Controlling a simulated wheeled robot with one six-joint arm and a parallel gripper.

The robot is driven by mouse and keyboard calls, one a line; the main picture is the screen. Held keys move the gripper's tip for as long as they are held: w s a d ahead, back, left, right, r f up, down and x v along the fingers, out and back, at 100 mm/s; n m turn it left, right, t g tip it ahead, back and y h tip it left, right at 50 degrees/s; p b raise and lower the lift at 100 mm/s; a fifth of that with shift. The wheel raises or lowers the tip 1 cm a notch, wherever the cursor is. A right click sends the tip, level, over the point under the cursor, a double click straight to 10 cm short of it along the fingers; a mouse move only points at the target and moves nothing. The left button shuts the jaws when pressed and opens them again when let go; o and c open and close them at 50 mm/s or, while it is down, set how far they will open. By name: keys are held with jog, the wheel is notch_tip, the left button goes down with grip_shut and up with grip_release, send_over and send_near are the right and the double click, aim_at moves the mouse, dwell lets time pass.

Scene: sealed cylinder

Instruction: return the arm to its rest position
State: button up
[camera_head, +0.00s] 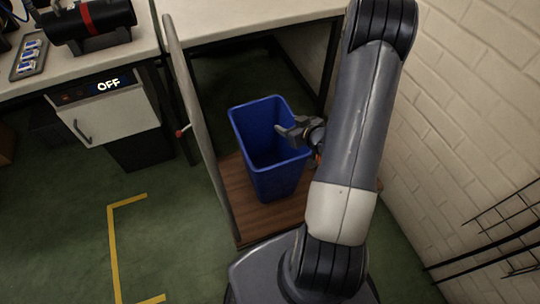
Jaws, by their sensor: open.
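My arm (357,125) rises from my base at the bottom and stretches up the right middle of the view, in front of the brick wall. My gripper (284,130) shows to the left of the arm, at the right rim of a blue bin (277,180). Its jaws are open and I see nothing between them. Whether it touches the bin's rim I cannot tell. The wrist is partly hidden behind the arm. The part of the bin that shows inside looks empty.
The bin stands on a brown wooden board (246,218) below a bench (240,12), beside an upright panel (198,125). A white brick wall (465,100) is close on the right. A black cylinder (88,18) lies on the left counter above a box reading OFF (104,108). Green floor (175,235) is clear at lower left.

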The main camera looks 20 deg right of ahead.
dwell(0.3)
jog(key=x, duration=1)
jog(key=shift+w+r+p, duration=0.15)
jog(key=shift+r+p, duration=0.4)
jog(key=shift+r, duration=0.55)
jog(key=shift+w+r+p, duration=0.1)
jog(key=shift+r+p, duration=0.45)
jog(key=shift+r, duration=0.55)
jog(key=shift+f, duration=0.15)
